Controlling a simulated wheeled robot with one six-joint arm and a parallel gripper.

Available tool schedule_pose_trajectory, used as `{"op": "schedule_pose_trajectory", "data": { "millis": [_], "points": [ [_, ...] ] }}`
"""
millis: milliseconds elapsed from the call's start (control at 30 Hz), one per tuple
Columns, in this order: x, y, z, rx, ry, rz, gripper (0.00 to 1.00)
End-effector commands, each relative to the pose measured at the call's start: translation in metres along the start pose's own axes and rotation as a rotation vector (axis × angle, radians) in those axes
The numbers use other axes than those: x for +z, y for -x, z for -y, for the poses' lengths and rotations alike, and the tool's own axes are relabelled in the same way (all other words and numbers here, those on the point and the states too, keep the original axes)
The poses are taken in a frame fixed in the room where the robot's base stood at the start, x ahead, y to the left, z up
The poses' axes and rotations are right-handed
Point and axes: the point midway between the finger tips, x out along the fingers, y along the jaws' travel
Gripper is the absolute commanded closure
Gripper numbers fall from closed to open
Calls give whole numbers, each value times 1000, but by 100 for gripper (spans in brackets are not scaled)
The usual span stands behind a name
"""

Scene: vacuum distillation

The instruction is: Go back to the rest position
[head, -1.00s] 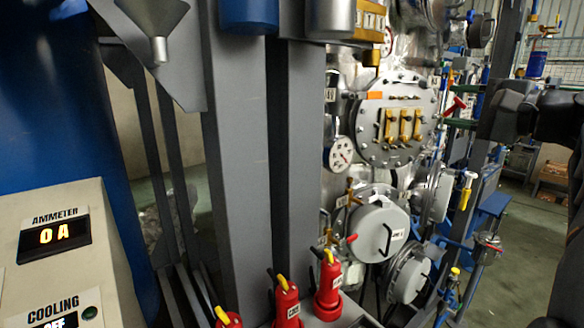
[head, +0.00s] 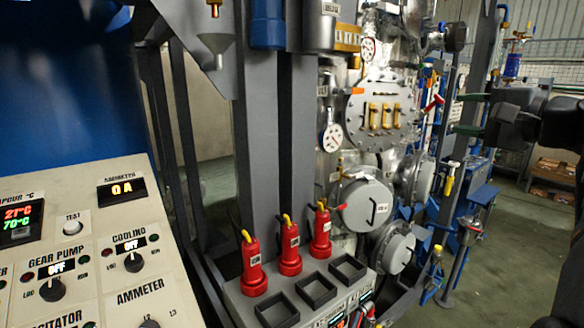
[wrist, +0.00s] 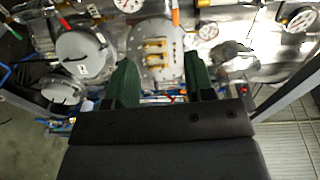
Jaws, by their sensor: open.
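My gripper (head: 468,114) is at the right of the head view, with its dark green fingers pointing left. In the wrist view my gripper (wrist: 160,80) shows its two green fingers well apart with nothing between them. Beyond the fingers is the round bolted flange (wrist: 156,50) of the silver vessel, with small brass fittings. The same flange (head: 382,112) is left of the gripper in the head view. I cannot tell exactly how far the fingers are from the vessel, but they look apart from it.
A control panel (head: 80,240) with knobs and displays fills the lower left. Several red-bodied connectors (head: 290,250) stand on a grey socket box (head: 240,305). Grey upright beams (head: 262,150) stand before the vessel. Blue pipework (head: 470,200) lies below the gripper. Open floor (head: 515,240) shows at right.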

Motion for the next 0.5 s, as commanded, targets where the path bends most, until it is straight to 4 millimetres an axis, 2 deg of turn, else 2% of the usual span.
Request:
{"op": "schedule_pose_trajectory", "data": {
  "millis": [267, 400, 467, 500],
  "points": [
    [-25, -3, -65, 178, 1, -99, 51],
    [-25, -5, -117, 341, 26, -138, 51],
    [-19, -6, -143, 428, 47, -143, 51],
    [-13, -6, -163, 493, 69, -139, 51]
  ]
}}
